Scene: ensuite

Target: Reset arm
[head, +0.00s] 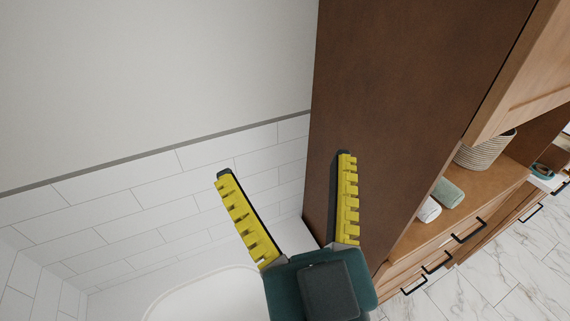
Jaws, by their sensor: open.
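My gripper (283,163) shows in the head view at the lower middle, with two yellow ribbed fingers on a dark teal body. The fingers are spread wide apart, and nothing is between them. The left finger lies in front of the white tiled wall. The right finger lies in front of the brown side panel of a tall wooden cabinet (400,75). I cannot tell how far the fingertips are from either surface.
A white rounded fixture (200,298) is at the bottom, left of my gripper. On the right, an open cabinet shelf holds a woven basket (485,152), a green rolled towel (448,193) and a white one (429,210). Drawers with black handles are below. The marble floor (500,275) looks clear.

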